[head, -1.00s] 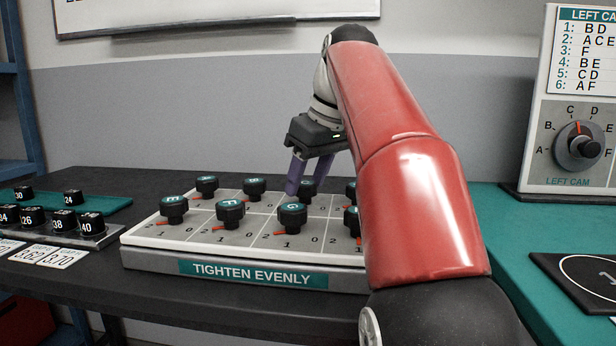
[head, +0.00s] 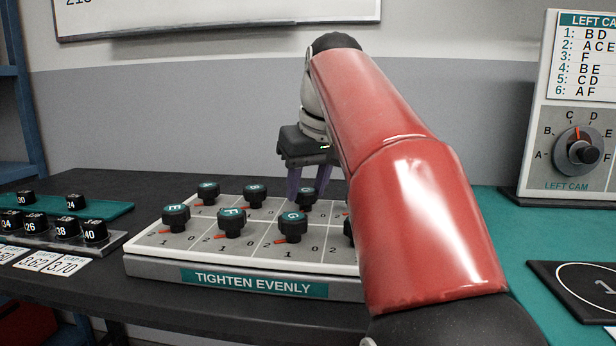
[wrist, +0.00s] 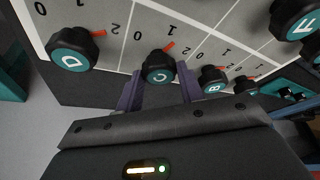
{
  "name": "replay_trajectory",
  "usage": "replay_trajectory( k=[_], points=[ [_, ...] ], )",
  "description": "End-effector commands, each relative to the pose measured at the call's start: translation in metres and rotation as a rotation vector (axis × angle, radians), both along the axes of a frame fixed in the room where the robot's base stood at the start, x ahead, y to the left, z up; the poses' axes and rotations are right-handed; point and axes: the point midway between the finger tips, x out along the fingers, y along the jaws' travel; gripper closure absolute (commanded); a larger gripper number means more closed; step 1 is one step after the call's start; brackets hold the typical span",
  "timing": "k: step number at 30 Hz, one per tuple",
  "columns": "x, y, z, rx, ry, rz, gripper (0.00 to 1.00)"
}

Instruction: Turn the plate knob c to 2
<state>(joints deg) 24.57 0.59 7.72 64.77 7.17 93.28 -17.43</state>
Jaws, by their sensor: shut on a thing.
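Plate knob C (wrist: 158,68) is a black knob with a teal cap, seen in the wrist view between my two purple fingers. My gripper (wrist: 160,88) is shut on it. A red pointer beside knob C slants up and right in the wrist view, close to the printed 1. In the head view my gripper (head: 308,185) points down over the back row, with its fingers on either side of knob C (head: 303,196). The grey plate (head: 150,254) marked TIGHTEN EVENLY carries the knobs.
Knob D (wrist: 72,50) and knob B (wrist: 212,79) flank knob C closely. Knob G (head: 292,226) stands in front of it. Numbered black sockets (head: 66,228) sit at left. A LEFT CAM dial panel (head: 575,150) stands at right.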

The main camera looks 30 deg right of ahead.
Motion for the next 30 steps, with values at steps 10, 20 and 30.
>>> replay_trajectory(
  k=[10, 20, 30],
  points=[
    [0.0007, 0.0035, 0.0037, -0.001, -0.002, -0.321, 0.85],
    [0.0016, 0.0044, 0.0019, -0.002, -0.004, -0.563, 0.85],
    [0.0021, 0.0046, 0.0015, 0.0, -0.005, -0.682, 0.85]
  ],
)
